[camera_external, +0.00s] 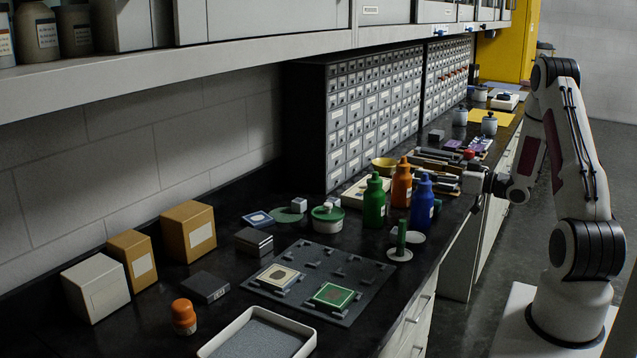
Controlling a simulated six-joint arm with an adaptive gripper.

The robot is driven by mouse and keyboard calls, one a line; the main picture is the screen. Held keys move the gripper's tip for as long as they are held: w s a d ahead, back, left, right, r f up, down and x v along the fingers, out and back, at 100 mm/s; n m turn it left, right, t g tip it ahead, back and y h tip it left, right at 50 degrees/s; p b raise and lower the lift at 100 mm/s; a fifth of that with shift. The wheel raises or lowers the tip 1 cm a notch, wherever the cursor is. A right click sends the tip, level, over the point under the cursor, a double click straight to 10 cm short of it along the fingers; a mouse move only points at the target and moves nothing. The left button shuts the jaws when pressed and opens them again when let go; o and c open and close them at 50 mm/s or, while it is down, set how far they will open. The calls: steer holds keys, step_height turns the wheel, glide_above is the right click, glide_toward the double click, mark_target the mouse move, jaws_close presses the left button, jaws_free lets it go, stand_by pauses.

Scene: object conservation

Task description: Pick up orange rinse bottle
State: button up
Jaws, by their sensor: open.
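The orange rinse bottle (401,184) stands upright on the dark bench, behind and between a green bottle (374,205) and a blue bottle (422,204). The blue bottle hides part of its lower right side. My gripper (464,182) is at the right, over the bench's front edge, pointing left towards the bottles. It is open and apart from the orange bottle, with a gap between them. The fingers are small and dark in this view, and their exact spread is hard to see.
A green post on a white disc (399,254) stands in front of the bottles. A yellow bowl (384,166) and a pale tray (365,193) are close behind. Flat tools (436,165) lie beyond. A fixture plate (345,265) and orange-capped jar (184,316) are nearer the camera.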

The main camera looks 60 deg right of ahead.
mark_target(403, 167)
steer(key=shift+w, duration=0.1)
stand_by(0.3)
steer(key=shift+w, duration=1.2)
steer(key=shift+w+a+f, duration=0.15)
steer(key=shift+w, duration=2.45)
jaws_close()
